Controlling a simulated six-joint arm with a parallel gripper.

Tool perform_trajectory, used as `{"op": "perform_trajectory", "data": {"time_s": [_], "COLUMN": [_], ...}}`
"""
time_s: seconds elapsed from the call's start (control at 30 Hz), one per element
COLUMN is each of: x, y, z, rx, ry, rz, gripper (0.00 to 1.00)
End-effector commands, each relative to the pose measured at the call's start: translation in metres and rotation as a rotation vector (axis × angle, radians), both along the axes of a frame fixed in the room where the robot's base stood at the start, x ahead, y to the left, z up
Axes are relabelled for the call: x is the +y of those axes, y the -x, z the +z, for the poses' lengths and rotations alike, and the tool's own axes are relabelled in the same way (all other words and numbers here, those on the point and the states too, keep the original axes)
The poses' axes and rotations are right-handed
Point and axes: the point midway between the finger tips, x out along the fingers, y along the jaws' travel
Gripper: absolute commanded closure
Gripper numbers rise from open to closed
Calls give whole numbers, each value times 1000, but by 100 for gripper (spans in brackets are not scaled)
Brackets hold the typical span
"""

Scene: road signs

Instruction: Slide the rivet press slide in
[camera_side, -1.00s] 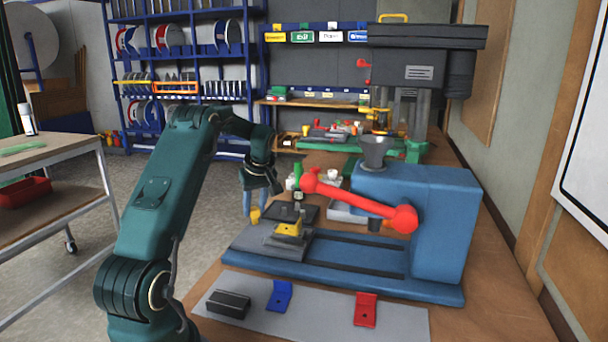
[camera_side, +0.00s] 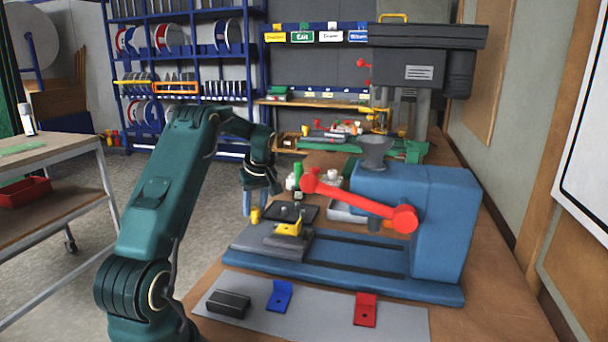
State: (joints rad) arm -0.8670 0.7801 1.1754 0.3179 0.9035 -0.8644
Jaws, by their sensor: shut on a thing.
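The rivet press (camera_side: 440,225) is a blue machine with a red lever (camera_side: 350,195) and a grey funnel on top. Its grey slide (camera_side: 268,243) sits at the left end of the blue base, with dark rails running right toward the press body. A yellow bracket (camera_side: 288,229) rests on the slide. My gripper (camera_side: 256,208) points down at the slide's left end, its blue fingers shut around a small yellow knob (camera_side: 255,216). The exact finger contact is too small to see. Whether the knob joins the slide is hard to tell.
In front, a grey mat (camera_side: 330,318) holds a black block (camera_side: 228,303), a blue bracket (camera_side: 280,295) and a red bracket (camera_side: 365,309). A dark tray (camera_side: 298,211) with small pins lies behind the slide. The rails between slide and press body look clear.

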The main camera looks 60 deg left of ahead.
Motion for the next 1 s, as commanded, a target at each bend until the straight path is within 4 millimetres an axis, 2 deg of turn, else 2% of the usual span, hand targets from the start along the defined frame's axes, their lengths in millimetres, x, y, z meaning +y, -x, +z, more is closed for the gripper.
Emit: {"op": "perform_trajectory", "data": {"time_s": [0.5, 0.57, 0.83, 1.0], "x": [-2, -7, -51, -68], "y": [-1, -7, -52, -68], "z": [1, 1, 1, 1], "rx": [3, 3, 2, 1], "ry": [2, 2, 1, 0], "rz": [0, -3, -6, -1], "gripper": [100, 100, 100, 100]}}
